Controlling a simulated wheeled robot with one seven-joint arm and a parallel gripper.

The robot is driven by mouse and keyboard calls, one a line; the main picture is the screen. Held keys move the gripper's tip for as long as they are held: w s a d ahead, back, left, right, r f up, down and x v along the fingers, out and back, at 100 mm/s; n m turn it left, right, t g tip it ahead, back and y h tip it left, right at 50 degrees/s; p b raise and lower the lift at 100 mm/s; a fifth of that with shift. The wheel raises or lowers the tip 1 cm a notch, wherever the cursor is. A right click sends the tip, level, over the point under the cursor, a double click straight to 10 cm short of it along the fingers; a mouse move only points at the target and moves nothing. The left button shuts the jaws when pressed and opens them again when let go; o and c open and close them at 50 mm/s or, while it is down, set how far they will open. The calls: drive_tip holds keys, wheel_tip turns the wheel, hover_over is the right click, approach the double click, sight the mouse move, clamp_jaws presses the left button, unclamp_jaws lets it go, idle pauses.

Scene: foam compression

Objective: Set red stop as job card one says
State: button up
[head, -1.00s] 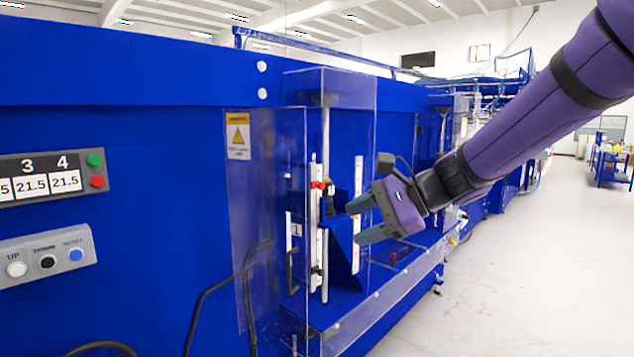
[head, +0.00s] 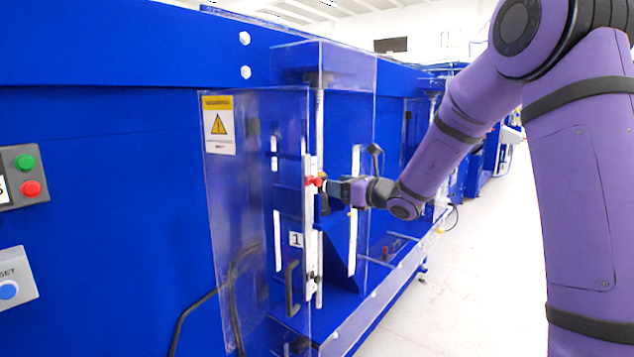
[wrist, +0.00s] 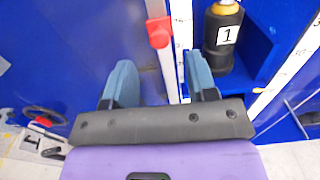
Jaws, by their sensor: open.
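The red stop (head: 315,181) sits on the upper part of a white vertical scale rail (head: 311,240) at station 1, beside the clear door. In the wrist view the red stop (wrist: 158,33) is a small red block on the rail, just beyond my fingertips and between their lines. My gripper (head: 335,188) is at the stop's height, close on its right. In the wrist view my gripper (wrist: 160,75) is open, with its two blue-grey fingers apart and nothing seen held. Contact with the stop cannot be told. No job card is readable.
A clear door (head: 255,190) with a warning label and black handle (head: 291,288) stands left of the rail. A dark part marked 1 (wrist: 225,40) stands just right of my fingers. A second white scale (wrist: 290,65) is farther right. Floor at right is clear.

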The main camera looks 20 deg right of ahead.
sight(319, 182)
drive_tip(key=x, duration=0.7)
clamp_jaws()
